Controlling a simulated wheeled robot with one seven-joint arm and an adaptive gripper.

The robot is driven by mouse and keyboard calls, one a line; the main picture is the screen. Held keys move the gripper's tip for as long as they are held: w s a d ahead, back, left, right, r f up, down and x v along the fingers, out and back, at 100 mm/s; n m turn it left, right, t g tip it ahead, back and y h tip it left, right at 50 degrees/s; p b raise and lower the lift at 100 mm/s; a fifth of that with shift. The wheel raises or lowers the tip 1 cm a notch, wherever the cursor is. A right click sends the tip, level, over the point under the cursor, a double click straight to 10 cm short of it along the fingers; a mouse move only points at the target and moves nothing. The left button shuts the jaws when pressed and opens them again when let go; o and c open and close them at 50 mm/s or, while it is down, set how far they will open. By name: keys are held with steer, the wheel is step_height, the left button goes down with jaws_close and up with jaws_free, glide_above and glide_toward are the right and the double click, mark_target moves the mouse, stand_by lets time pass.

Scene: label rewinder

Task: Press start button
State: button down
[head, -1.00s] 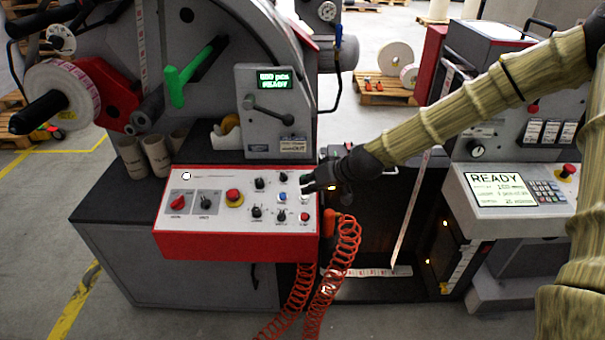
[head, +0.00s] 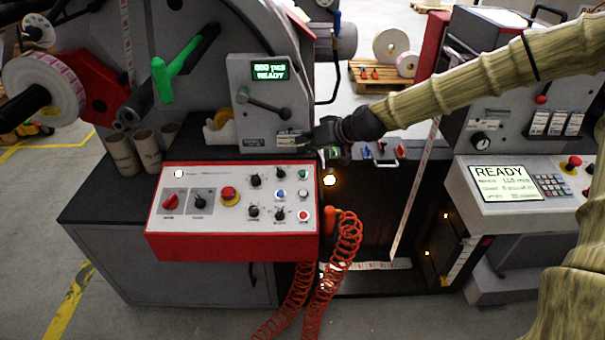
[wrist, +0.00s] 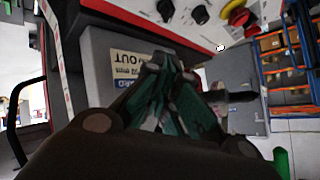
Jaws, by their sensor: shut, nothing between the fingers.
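The sloped white control panel with a red front (head: 180,215) shows in the head view. A green button (head: 303,174) sits at its upper right. A blue button (head: 281,193), a white button (head: 303,194) and a red button (head: 303,215) are near it. I cannot read which is labelled start. My gripper (head: 303,139) is shut and empty, above and behind the panel's upper right corner, apart from the green button. In the wrist view the closed fingers (wrist: 163,62) point toward the grey display box, and part of the panel (wrist: 142,8) shows beyond.
A red emergency stop (head: 229,194) and several black knobs share the panel. A coiled orange hose (head: 347,240) hangs at its right. A second console (head: 505,190) stands at right.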

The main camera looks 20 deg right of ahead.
mark_target(304, 173)
steer(key=shift+w+d+f+b, duration=0.1)
steer(key=shift+w+f+b, duration=0.25)
steer(key=shift+f+b, duration=0.8)
steer(key=shift+w+d+f+b, duration=0.1)
steer(key=shift+w+f+b, duration=0.45)
steer(key=shift+f, duration=0.95)
steer(key=shift+w+d+f+b, duration=0.1)
steer(key=shift+w+f+b, duration=0.05)
steer(key=shift+f+b, duration=1.1)
steer(key=shift+f, duration=0.2)
steer(key=shift+w+f, duration=0.1)
steer(key=shift+f, duration=0.2)
